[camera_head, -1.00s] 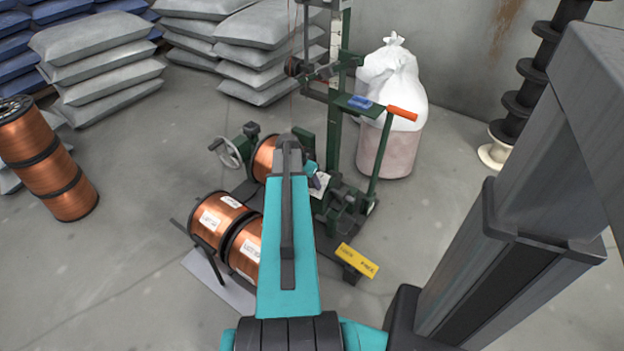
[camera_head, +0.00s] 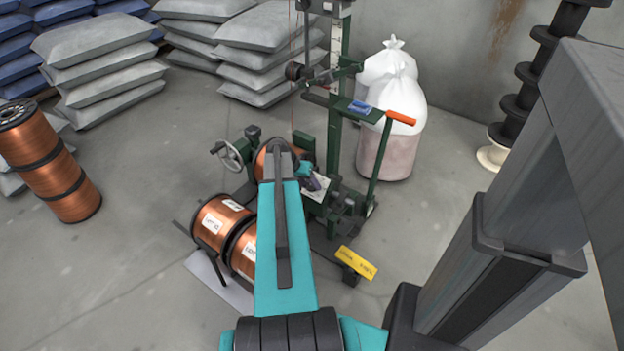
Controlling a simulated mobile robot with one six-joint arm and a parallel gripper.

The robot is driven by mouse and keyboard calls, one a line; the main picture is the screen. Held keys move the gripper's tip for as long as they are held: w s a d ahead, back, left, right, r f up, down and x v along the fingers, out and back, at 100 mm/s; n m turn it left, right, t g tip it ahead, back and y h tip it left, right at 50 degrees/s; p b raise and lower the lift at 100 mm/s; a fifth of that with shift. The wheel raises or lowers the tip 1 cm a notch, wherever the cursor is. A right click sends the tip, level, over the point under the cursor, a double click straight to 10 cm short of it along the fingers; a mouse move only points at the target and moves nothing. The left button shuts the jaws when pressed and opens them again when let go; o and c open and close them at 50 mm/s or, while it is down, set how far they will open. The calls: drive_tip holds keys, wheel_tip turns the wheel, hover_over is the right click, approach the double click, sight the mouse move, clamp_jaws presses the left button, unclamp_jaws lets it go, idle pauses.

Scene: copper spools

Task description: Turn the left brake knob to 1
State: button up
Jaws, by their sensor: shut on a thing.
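The green winding machine (camera_head: 336,140) stands in the middle of the view. A small white plate (camera_head: 318,191) lies low on its frame, left of the post. My gripper (camera_head: 313,184) is small and dark at the end of my teal arm, over this plate. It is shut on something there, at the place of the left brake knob. The knob itself, its pointer and its numbers are hidden or too small to read.
A copper spool (camera_head: 268,160) sits in the machine, partly behind my arm. More copper spools (camera_head: 217,222) lie on a rack in front. A yellow tag (camera_head: 356,262) is at the front right. An orange-handled lever (camera_head: 401,118) rises on the right. Bare floor lies right of the machine.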

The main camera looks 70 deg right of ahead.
drive_tip(key=n, duration=0.1)
drive_tip(key=n+g+p, duration=0.2)
drive_tip(key=shift+s+a+f+n, duration=0.1)
drive_tip(key=shift+s+a+n, duration=0.1)
drive_tip(key=shift+a+n, duration=0.1)
drive_tip(key=shift+n+g+h+p, duration=0.5)
drive_tip(key=shift+n+g+p, duration=0.1)
drive_tip(key=shift+n, duration=0.4)
drive_tip(key=shift+s, duration=0.1)
drive_tip(key=shift+d, duration=0.1)
drive_tip(key=o, duration=1)
drive_tip(key=shift+w, duration=0.3)
